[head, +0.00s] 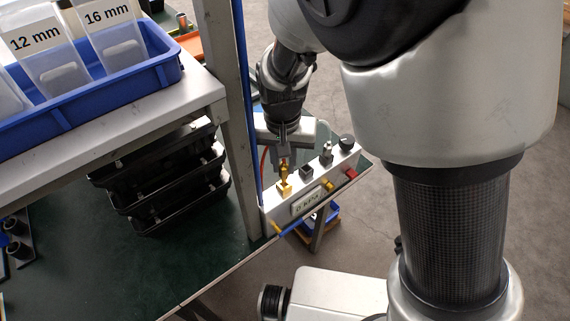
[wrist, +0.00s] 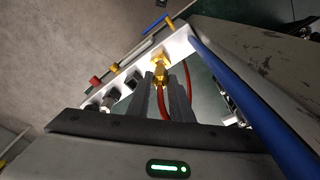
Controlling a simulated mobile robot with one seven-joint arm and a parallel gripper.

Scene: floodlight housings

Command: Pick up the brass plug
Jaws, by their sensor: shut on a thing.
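The brass plug (head: 284,172) stands upright at the brass fitting on top of a white test box (head: 274,213). I cannot tell whether it is seated in the fitting or just clear of it. In the wrist view the plug (wrist: 161,76) shows at the fingertips, in line with the brass fitting (wrist: 160,58). My gripper (head: 284,162) comes down from above and is shut on the plug's upper part. In the wrist view both fingers of my gripper (wrist: 165,90) lie along the plug, partly hiding it.
Other dark fittings (head: 306,172) and a black knob (head: 346,142) stand along the box, with a display reading "0 kPa". A metal post (head: 228,100) with a blue strip rises close left of my gripper. Black trays (head: 165,185) are stacked on the green bench. A red hose (wrist: 188,80) runs nearby.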

